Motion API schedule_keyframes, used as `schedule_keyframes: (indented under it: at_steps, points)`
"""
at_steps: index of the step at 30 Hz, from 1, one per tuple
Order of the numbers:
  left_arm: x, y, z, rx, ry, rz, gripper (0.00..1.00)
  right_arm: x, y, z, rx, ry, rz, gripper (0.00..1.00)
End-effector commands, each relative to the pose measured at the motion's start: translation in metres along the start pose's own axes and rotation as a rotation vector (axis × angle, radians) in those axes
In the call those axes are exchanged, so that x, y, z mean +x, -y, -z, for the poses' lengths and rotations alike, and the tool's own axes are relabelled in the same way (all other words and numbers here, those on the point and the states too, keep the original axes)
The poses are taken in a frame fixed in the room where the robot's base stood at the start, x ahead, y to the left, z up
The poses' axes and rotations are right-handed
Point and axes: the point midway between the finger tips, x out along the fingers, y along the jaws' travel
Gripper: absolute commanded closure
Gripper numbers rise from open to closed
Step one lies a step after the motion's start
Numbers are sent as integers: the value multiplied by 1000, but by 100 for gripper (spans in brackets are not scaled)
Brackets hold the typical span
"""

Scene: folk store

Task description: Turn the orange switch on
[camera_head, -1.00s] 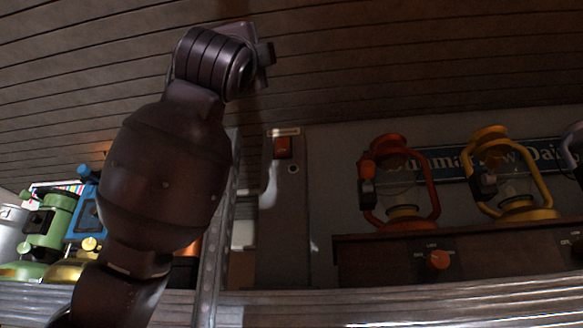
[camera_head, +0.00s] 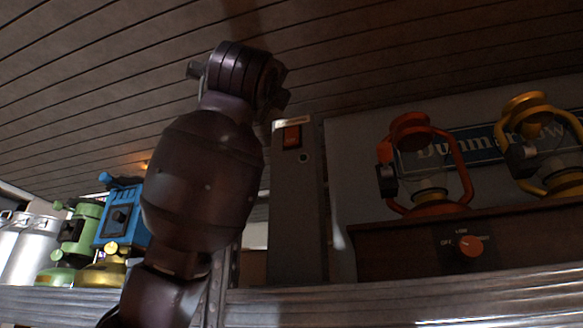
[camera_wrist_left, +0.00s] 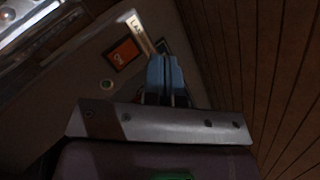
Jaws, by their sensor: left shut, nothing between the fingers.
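The orange rocker switch (camera_head: 291,136) is set high on a narrow grey upright panel, just right of my left arm in the head view. In the left wrist view the switch (camera_wrist_left: 123,53) shows as an orange rectangle with pale lettering, below a white label. My left gripper (camera_wrist_left: 166,68) is shut and empty, its bluish fingers side by side just right of the switch. I cannot tell whether they touch the panel. In the head view the wrist end is up and left of the switch, and the fingertips are not clear. My right gripper is not in view.
An orange knob (camera_head: 470,246) marked OFF and LOW is on a brown box at the right. Red (camera_head: 427,165) and yellow (camera_head: 545,145) lanterns stand above it. A slatted ceiling is above.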

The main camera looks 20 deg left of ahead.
Motion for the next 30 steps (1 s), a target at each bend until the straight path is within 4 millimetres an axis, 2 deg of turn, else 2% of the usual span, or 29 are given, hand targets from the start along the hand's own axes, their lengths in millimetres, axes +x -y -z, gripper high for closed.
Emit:
schedule_keyframes:
  at_steps: [11,24,30]
  points:
    - [5,-3,3,-3,-1,0,100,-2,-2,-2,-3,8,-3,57]
    - [40,-28,29,-4,-2,-2,100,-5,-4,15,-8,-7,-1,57]
    - [54,-38,38,-2,1,-1,100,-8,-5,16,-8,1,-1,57]
